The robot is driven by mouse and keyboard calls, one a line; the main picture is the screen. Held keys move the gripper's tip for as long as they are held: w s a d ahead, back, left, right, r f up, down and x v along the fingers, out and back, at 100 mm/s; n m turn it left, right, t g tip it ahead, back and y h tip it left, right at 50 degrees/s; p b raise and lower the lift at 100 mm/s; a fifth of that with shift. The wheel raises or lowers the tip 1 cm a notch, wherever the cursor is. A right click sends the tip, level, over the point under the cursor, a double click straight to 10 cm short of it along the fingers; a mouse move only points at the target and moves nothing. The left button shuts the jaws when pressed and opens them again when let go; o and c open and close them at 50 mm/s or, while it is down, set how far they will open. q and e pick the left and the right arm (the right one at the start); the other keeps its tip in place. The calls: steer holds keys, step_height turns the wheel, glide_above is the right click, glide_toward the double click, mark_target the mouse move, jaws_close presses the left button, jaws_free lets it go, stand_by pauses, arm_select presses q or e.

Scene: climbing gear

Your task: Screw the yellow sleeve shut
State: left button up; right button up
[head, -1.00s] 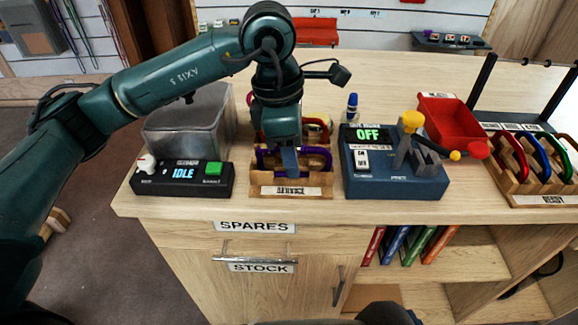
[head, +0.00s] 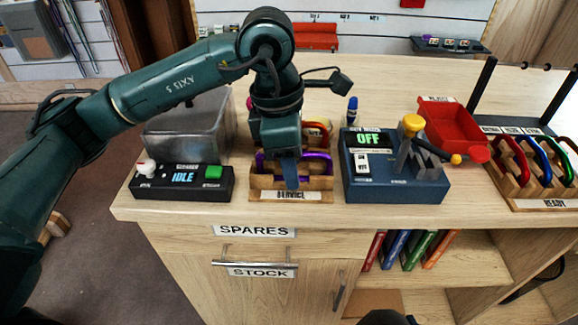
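My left gripper (head: 290,176) points down over the front of the wooden rack labelled SERVICE (head: 312,196). Its fingers are seen edge-on, so I cannot tell whether they are open or shut. A purple carabiner (head: 318,158) sits in this rack, right at the fingers and partly hidden behind them; I cannot tell whether they touch. An orange-red carabiner (head: 316,128) stands behind it, partly covered by my arm. No yellow sleeve can be made out on either one.
A blue device reading OFF (head: 396,186) with a yellow-knobbed lever (head: 412,124) stands right of the rack. A black box reading IDLE (head: 182,180) and a clear bin (head: 190,125) stand left. Further right are a red tray (head: 455,125) and the READY rack (head: 548,200) with several carabiners.

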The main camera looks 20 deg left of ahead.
arm_select(q)
steer(key=shift+s+d, duration=0.1)
steer(key=shift+s, duration=0.25)
steer(key=shift+r, duration=0.15)
steer(key=shift+r+p, duration=0.75)
steer(key=shift+r, duration=0.55)
steer(key=shift+w+a+b, duration=0.15)
steer(key=shift+w, duration=0.4)
steer(key=shift+w+a+b, duration=0.15)
steer(key=shift+w, duration=0.4)
steer(key=shift+s+d+f+b, duration=0.1)
steer(key=shift+s+f+b, duration=0.1)
steer(key=shift+f+b, duration=0.55)
steer(key=shift+s+d+f+b, duration=0.1)
steer(key=shift+s+f+b, duration=0.05)
steer(key=shift+f+b, duration=0.55)
